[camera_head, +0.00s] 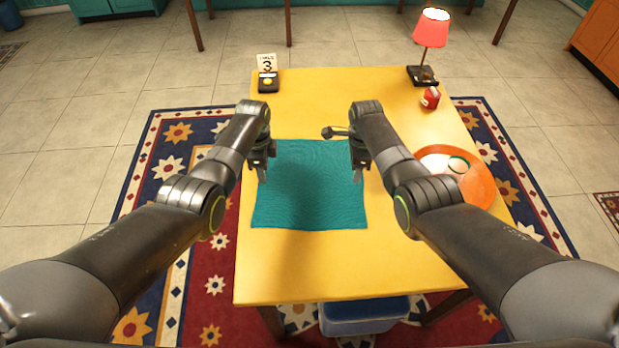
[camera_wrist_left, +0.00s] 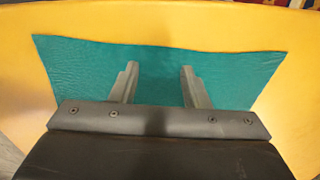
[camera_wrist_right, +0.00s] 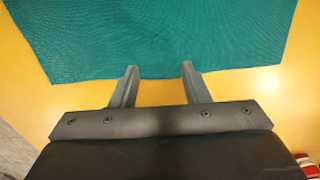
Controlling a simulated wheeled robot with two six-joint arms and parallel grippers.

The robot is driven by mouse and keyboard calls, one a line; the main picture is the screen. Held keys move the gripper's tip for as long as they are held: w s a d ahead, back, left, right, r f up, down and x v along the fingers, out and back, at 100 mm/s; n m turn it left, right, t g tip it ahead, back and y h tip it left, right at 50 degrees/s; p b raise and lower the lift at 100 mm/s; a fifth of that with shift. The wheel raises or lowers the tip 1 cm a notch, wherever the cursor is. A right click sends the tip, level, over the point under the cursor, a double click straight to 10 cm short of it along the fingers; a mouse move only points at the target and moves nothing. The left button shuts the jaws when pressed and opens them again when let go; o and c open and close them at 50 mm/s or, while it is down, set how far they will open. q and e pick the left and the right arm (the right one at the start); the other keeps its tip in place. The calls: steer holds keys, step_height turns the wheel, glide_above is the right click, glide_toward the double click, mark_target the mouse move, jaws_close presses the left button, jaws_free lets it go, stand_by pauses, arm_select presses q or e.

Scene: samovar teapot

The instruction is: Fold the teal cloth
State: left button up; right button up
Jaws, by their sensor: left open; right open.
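The teal cloth (camera_head: 308,190) lies flat and spread out on the yellow table (camera_head: 300,268), roughly square. My left gripper (camera_head: 262,174) is open and empty above the cloth's left edge. In the left wrist view the cloth (camera_wrist_left: 155,65) spreads beyond both open fingers (camera_wrist_left: 157,72). My right gripper (camera_head: 357,174) is open and empty near the cloth's right edge. In the right wrist view its fingertips (camera_wrist_right: 158,70) meet the edge of the cloth (camera_wrist_right: 150,35) in the picture. I cannot tell whether either gripper touches the cloth.
A small red object (camera_head: 430,97) and a red-shaded lamp (camera_head: 431,30) stand at the far right. A number card stand (camera_head: 267,75) is far left. The table's front is clear.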

arm_select(q)
steer(key=shift+w+f, duration=0.1)
steer(key=shift+f, duration=0.25)
arm_select(e)
steer(key=shift+w+f, duration=0.1)
steer(key=shift+f, duration=0.25)
arm_select(q)
steer(key=shift+f, duration=0.5)
arm_select(e)
steer(key=shift+f, duration=0.5)
arm_select(q)
steer(key=shift+f, duration=0.2)
arm_select(e)
steer(key=shift+f, duration=0.2)
arm_select(q)
jaws_close()
arm_select(e)
jaws_close()
